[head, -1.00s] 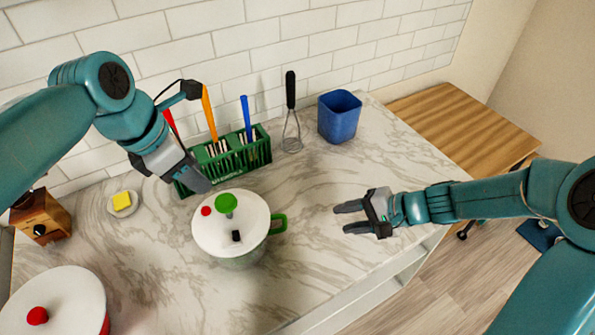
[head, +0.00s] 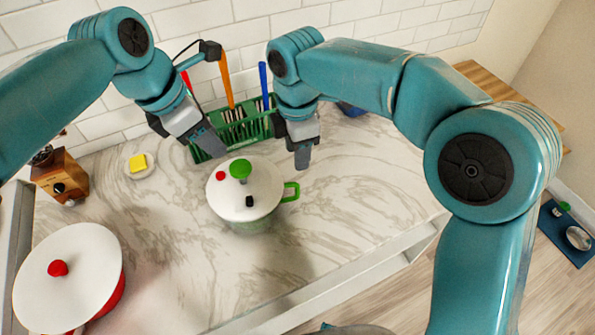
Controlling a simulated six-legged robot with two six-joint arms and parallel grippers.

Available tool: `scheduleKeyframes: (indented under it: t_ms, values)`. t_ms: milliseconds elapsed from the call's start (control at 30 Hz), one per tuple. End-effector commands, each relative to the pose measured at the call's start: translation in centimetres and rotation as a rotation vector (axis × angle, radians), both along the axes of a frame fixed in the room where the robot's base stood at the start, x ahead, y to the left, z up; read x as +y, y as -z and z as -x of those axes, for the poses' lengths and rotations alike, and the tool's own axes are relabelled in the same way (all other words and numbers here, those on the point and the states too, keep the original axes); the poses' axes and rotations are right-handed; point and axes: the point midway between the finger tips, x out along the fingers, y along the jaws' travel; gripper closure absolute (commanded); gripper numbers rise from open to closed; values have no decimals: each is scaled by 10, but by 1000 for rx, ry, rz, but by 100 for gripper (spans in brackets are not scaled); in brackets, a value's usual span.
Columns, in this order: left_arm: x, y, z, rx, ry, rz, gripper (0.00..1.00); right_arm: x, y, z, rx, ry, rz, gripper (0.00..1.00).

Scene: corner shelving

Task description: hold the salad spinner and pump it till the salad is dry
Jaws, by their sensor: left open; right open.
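The salad spinner (head: 232,203) stands on the marble counter. It has a white lid, a green pump knob (head: 240,169) on top, a red button, a black part, and a green side handle (head: 291,192). My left gripper (head: 213,150) points down just behind the spinner's far left rim, open and seemingly apart from it. My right gripper (head: 302,160) points down behind and to the right of the spinner, near the green handle, open and empty. The inside of the spinner is hidden by the lid.
A green rack (head: 235,125) with utensils stands behind both grippers. A white-lidded red pot (head: 88,268) is at the lower left. A yellow sponge (head: 138,162) on a dish and a wooden grinder (head: 62,178) are at the left. A blue cup is mostly hidden by my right arm.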

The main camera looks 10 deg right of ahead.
Motion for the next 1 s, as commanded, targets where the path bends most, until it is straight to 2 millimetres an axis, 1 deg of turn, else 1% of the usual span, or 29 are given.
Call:
scheduleKeyframes:
  t_ms: [33, 200, 400, 500, 600, 700, 833, 1000]
  values:
    - [0, 0, 0, 0, 0, 0, 57, 0, 11, 1, 5, 0, 2, 56]
    - [0, 0, 0, 0, 0, 0, 57, -1, 49, 1, 7, 2, 0, 56]
    - [0, 0, 0, 0, 0, 0, 57, 0, 93, 2, 7, 3, -1, 56]
    - [0, 0, 0, 0, 0, 0, 57, 0, 111, 1, 6, 3, -1, 56]
    - [0, 0, 0, 0, 0, 0, 57, 0, 125, 1, 5, 5, -1, 56]
    - [0, 0, 0, 0, 0, 0, 57, 0, 135, 1, 3, 4, -3, 56]
    - [0, 0, 0, 0, 0, 0, 57, 0, 140, 1, 1, 4, -3, 56]
    - [0, 0, 0, 0, 0, 0, 57, 0, 141, 1, 1, 4, -3, 56]
